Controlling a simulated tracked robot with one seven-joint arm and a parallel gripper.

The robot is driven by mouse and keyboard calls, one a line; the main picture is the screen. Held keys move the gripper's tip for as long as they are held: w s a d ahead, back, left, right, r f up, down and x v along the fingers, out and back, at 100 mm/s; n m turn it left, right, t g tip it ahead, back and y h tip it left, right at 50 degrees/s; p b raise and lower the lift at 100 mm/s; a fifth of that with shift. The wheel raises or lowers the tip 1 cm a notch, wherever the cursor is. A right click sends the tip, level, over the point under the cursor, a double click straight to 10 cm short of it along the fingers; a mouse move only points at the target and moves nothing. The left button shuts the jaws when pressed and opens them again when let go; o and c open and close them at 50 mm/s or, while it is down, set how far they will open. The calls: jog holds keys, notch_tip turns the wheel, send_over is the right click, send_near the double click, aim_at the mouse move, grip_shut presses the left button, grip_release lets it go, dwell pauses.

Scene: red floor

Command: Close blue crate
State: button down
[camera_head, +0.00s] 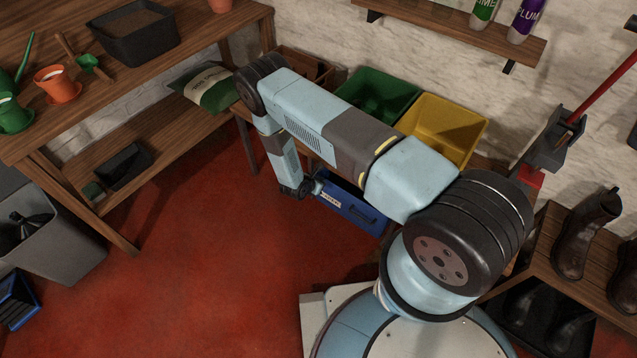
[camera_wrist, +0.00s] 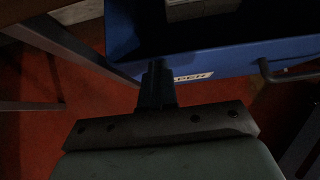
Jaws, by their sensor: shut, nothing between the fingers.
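The blue crate (camera_head: 352,212) is below the green and yellow bins in the head view, partly hidden by my arm. In the wrist view the blue crate (camera_wrist: 225,61) shows its open interior, its front wall with a "PAPER" label and a dark bar handle (camera_wrist: 290,72) at the right. My gripper (camera_head: 317,187) is shut and empty at the left end of the crate's front. In the wrist view my gripper (camera_wrist: 158,66) is right at the front wall, overlapping the label's left part. I cannot tell whether it touches the wall.
A green bin (camera_head: 372,92) and a yellow bin (camera_head: 450,120) stand above the crate. A wooden table (camera_head: 215,22) with a lower shelf is at the left. A grey bin (camera_head: 65,245) stands at lower left. A boot rack (camera_head: 540,250) is at right. Red floor left of my base is clear.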

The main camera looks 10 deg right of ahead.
jog(key=s+a+f+v, duration=0.1)
jog(key=f+v, duration=0.1)
jog(key=v, duration=1.1)
jog(key=shift+a, duration=0.25)
